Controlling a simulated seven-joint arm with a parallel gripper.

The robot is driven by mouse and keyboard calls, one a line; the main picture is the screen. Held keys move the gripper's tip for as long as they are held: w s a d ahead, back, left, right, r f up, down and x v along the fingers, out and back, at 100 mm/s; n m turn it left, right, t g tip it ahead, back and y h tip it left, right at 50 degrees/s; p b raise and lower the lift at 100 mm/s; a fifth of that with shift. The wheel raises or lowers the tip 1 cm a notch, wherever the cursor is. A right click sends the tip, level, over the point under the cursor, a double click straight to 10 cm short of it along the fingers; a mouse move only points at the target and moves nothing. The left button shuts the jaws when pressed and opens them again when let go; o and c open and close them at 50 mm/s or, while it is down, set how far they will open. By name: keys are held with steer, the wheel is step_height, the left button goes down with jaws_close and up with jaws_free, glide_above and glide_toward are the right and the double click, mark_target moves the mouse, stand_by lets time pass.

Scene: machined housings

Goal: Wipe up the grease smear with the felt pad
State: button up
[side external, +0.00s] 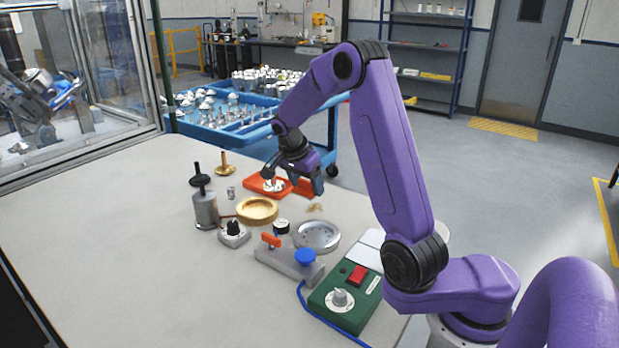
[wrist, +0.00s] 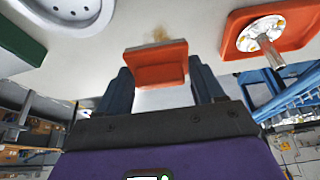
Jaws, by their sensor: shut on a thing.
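The grease smear (side external: 314,207) is a small tan-brown patch on the pale tabletop. It also shows in the wrist view (wrist: 158,36), just above the pad in the picture. The felt pad (wrist: 158,64) is an orange-red block. My gripper (side external: 304,184) is shut on it, with dark blue fingers on both sides in the wrist view (wrist: 160,82). In the side view the pad (side external: 303,187) is partly hidden by the fingers. It is a short way behind the smear and apart from it. I cannot tell whether the pad touches the table.
An orange tray (side external: 254,185) with a shiny metal part stands just left of my gripper in the side view. A brass ring (side external: 257,211), a drilled silver disc (side external: 318,236) and a green control box (side external: 343,303) are nearby. The table's left front is clear.

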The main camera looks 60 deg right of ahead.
mark_target(310, 212)
steer(key=shift+f, duration=2.75)
steer(key=shift+d+f, duration=0.6)
steer(key=shift+f, duration=0.05)
steer(key=shift+c, duration=0.3)
steer(key=shift+d, duration=1.5)
steer(key=shift+d+r, duration=0.25)
steer(key=shift+d, duration=0.45)
steer(key=shift+s+d+f, duration=0.1)
steer(key=shift+d+f, duration=0.15)
steer(key=shift+d, duration=0.05)
steer(key=shift+d+r, duration=0.2)
steer(key=shift+d, duration=0.05)
steer(key=shift+d+f, duration=0.1)
steer(key=shift+d, duration=0.35)
steer(key=shift+a+f, duration=0.1)
steer(key=shift+a, duration=3.75)
steer(key=shift+r, duration=4.15)
